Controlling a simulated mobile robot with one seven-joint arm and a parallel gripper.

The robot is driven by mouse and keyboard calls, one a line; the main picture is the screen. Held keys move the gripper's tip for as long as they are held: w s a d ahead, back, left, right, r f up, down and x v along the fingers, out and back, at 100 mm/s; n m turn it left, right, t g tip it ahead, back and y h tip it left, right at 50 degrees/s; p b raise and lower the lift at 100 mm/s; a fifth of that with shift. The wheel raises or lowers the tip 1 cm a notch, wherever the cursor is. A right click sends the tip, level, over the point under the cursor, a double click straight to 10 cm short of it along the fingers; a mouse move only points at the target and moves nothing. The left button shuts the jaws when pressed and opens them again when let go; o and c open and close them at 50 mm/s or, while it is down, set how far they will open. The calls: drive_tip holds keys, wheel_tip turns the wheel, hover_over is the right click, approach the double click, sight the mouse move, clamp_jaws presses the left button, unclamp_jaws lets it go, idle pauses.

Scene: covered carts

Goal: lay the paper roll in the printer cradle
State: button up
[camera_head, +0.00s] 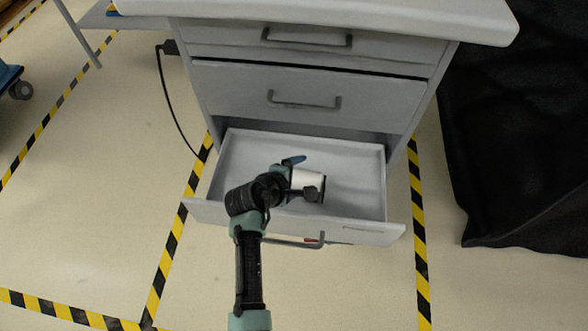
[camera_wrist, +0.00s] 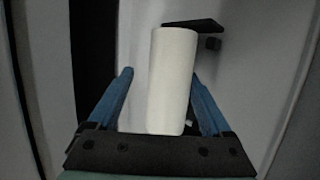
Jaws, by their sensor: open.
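The paper roll (camera_wrist: 172,85) is a plain white cylinder. In the wrist view it lies lengthwise between the two blue fingers of my gripper (camera_wrist: 161,76). The fingers are apart, and the right one is close beside the roll; I cannot tell whether it touches. In the head view my gripper (camera_head: 303,176) reaches down into the open bottom drawer (camera_head: 355,205), and the white roll (camera_head: 308,180) shows partly behind it. A dark flat piece (camera_wrist: 196,24) with a small block shows past the roll's far end; I cannot tell what it is. I cannot make out a printer cradle.
The grey cabinet (camera_head: 300,92) has its two upper drawers shut, under a pale worktop (camera_head: 340,12). A black cover (camera_head: 525,130) hangs at the right. A dark cable (camera_head: 166,95) hangs at the cabinet's left. The floor at the left, with yellow-black tape, is mostly clear.

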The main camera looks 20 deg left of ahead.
drive_tip(key=p+v, duration=0.5)
drive_tip(key=v, duration=0.8)
drive_tip(key=shift+f, duration=0.2)
drive_tip(key=shift+s, duration=0.1)
